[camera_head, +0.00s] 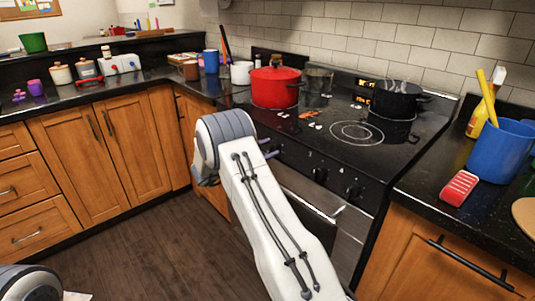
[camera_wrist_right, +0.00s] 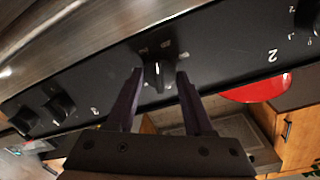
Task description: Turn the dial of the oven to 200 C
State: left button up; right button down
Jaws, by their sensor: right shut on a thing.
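The oven (camera_head: 372,165) is a black and steel range, with its control panel along the front edge. The dial (camera_wrist_right: 158,73) is a small black knob with a white pointer line, seen in the wrist view. Markings around it are too small and blurred to read. My right gripper (camera_wrist_right: 160,76) has one finger on each side of the dial and is shut on it. In the head view, my right gripper (camera_head: 272,148) is at the left part of the panel; my wrist hides most of it and the dial. My left gripper is not in view.
Other knobs (camera_head: 352,192) sit farther right on the panel. A red pot (camera_head: 275,88) and a black pot (camera_head: 397,100) stand on the cooktop. A blue container (camera_head: 500,150) and a red-and-white item (camera_head: 459,187) are on the right counter. The floor (camera_head: 150,235) at left is clear.

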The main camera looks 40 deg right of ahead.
jog(key=shift+f+m+b, duration=0.1)
jog(key=shift+m+b, duration=0.65)
jog(key=shift+m, duration=0.35)
jog(key=shift+a, duration=0.1)
jog(key=shift+c, duration=1.4)
grip_release()
jog(key=a, duration=1)
jog(key=shift+s+a+r, duration=0.2)
jog(key=shift+s+r, duration=0.05)
jog(key=shift+r, duration=0.1)
